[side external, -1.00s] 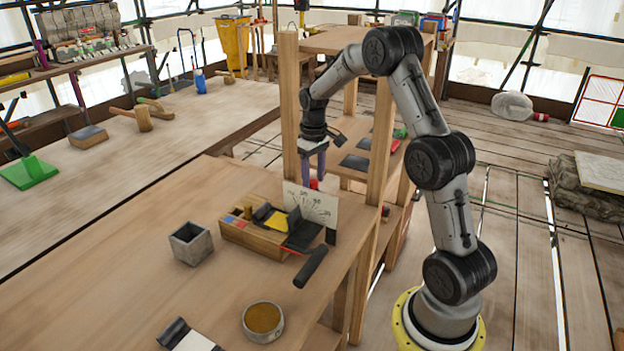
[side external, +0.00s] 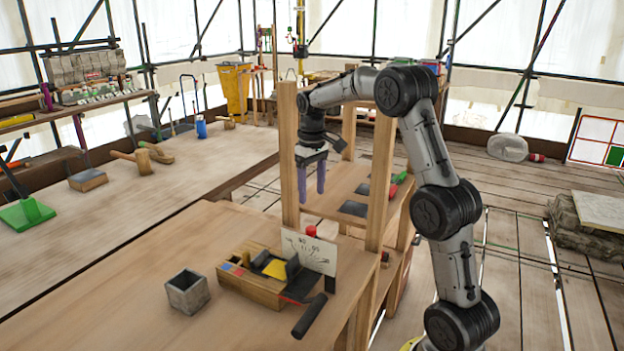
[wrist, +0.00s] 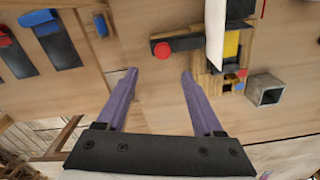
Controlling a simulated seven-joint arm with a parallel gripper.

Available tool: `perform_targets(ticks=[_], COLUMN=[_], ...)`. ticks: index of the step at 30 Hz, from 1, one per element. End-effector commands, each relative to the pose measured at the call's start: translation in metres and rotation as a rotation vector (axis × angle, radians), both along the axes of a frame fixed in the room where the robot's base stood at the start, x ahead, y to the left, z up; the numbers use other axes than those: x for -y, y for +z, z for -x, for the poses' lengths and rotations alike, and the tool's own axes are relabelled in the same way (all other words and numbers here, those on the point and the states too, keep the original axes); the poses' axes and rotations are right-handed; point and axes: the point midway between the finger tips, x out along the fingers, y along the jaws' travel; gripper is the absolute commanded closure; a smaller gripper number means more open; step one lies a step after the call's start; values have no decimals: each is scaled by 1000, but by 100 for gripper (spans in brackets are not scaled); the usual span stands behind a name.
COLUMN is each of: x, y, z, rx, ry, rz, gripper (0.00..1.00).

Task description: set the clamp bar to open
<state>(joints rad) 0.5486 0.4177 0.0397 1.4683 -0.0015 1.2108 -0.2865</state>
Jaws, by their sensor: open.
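A wooden box device (side external: 245,287) stands on the bench, with black parts, a yellow patch and an upright white dial card (side external: 322,258). A red knob (side external: 311,231) shows above the card. In the wrist view the red knob (wrist: 163,50) is at one end of a black bar (wrist: 188,41) that sticks out from the box. A black handle (side external: 310,315) hangs at the box's near side. I cannot tell which of these is the clamp bar. My gripper (side external: 311,197) is open and empty above and behind the card; in the wrist view the knob lies ahead, beyond its purple fingertips (wrist: 158,74).
A grey square cup (side external: 187,291) stands left of the box. Wooden posts (side external: 289,155) rise close to my gripper, with a shelf behind holding dark plates (side external: 354,208). The bench left of the cup is clear.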

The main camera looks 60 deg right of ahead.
Motion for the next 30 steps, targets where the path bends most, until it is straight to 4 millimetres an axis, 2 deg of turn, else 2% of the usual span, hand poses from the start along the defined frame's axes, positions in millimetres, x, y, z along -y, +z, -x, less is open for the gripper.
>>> perform_targets(ticks=[3,7,20,22,25,30], x=[0,0,-3,-11,-35,-100], y=[17,28,31,41,72,120], z=[0,0,-2,-5,-6,23], rx=[2,1,0,20,74,161], ry=[0,0,7,27,74,179], rz=[1,1,0,12,42,79], gripper=[31,31,31,31,31,31])
